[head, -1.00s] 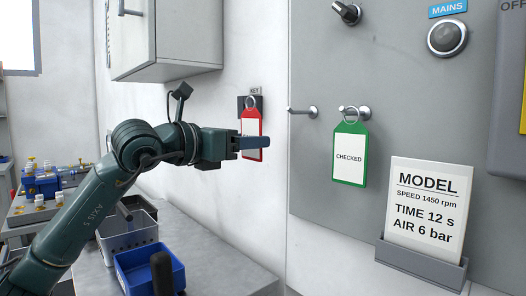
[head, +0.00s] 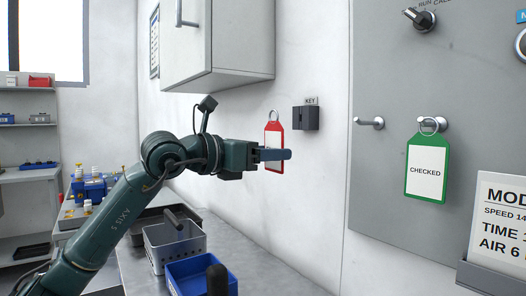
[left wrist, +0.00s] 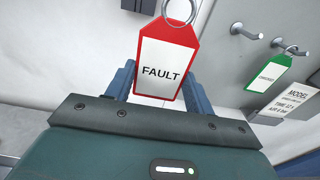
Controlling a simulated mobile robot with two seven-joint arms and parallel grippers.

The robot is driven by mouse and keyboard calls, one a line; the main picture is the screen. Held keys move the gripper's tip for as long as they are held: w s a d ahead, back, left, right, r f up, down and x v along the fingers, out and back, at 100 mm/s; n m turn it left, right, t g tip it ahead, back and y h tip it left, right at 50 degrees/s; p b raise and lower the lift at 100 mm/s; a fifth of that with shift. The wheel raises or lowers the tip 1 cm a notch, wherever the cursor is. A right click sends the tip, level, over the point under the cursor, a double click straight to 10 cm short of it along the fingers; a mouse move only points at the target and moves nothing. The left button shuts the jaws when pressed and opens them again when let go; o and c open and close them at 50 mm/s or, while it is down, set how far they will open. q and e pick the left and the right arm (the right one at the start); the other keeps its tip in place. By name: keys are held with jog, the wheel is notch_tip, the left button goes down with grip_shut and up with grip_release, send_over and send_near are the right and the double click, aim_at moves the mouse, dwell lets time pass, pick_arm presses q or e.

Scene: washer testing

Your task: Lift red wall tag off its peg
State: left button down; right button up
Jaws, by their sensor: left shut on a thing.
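The red tag (head: 274,134) has a white face and a metal ring at its top; it hangs upright in my left gripper (head: 275,155). In the left wrist view the red tag (left wrist: 167,62) reads FAULT and sits between the two blue fingers, which are shut on it. The dark key holder (head: 306,118) on the wall, labelled KEY, is to the right of the tag and apart from it. Its edge also shows in the left wrist view (left wrist: 140,5). My right gripper is not in view.
A green CHECKED tag (head: 427,170) hangs on a peg of the grey panel, with an empty peg (head: 370,122) to its left. A wall cabinet (head: 215,45) is above my arm. A grey basket (head: 172,245) and a blue bin (head: 203,275) stand on the bench below.

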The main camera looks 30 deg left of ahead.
pick_arm(q)
jog(key=w+d+p, duration=0.1)
jog(key=d+p, duration=0.1)
jog(key=d, duration=0.5)
jog(key=shift+w, duration=0.15)
dwell(1.6)
jog(key=shift+w+d+f, duration=0.1)
jog(key=shift+w+d, duration=0.1)
jog(key=shift+d, duration=0.8)
jog(key=shift+w+d, duration=0.2)
jog(key=shift+d, duration=0.75)
jog(key=shift+d, duration=0.25)
jog(key=shift+w+d, duration=0.15)
jog(key=shift+d, duration=0.35)
jog(key=shift+w+d+f, duration=0.1)
jog(key=shift+w+d, duration=0.1)
jog(key=shift+d, duration=0.9)
jog(key=shift+d, duration=0.3)
jog(key=shift+d, duration=0.2)
